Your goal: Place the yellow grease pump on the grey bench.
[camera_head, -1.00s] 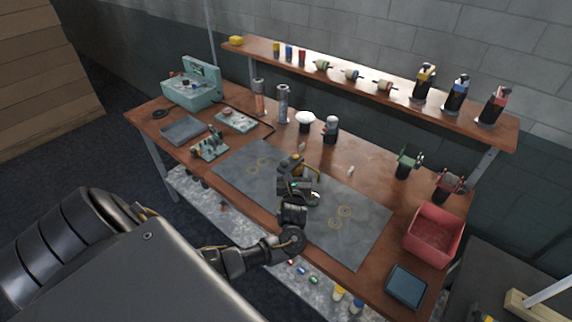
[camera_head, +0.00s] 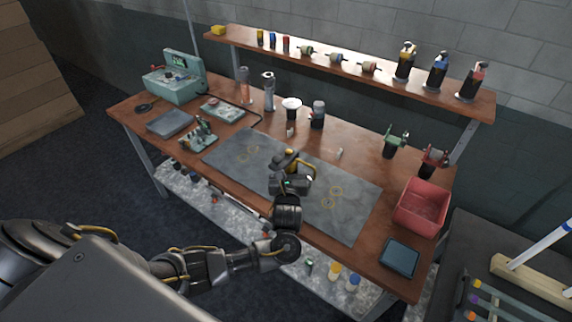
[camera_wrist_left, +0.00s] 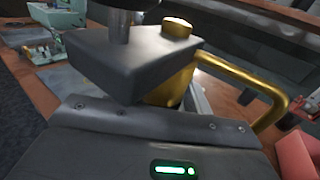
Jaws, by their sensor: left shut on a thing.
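The yellow grease pump (camera_head: 291,155) is in my left gripper (camera_head: 291,182), above the grey mat on the brown workbench. In the left wrist view the pump's yellow body (camera_wrist_left: 172,82) and looped yellow handle (camera_wrist_left: 272,108) show behind a dark finger of my left gripper, with a dark part at the top edge. The finger hides much of the body. My left gripper is shut on the pump. The grey bench (camera_head: 448,262) is at the lower right, partly cut off by the picture edge. My right gripper is not in view.
A red bin (camera_head: 420,207) and a dark tray (camera_head: 399,258) sit at the workbench's right end, beside the grey bench. Green (camera_head: 394,143) and red (camera_head: 432,160) tools stand behind. A wooden block (camera_head: 530,280) and coloured rods (camera_head: 495,300) occupy the grey bench.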

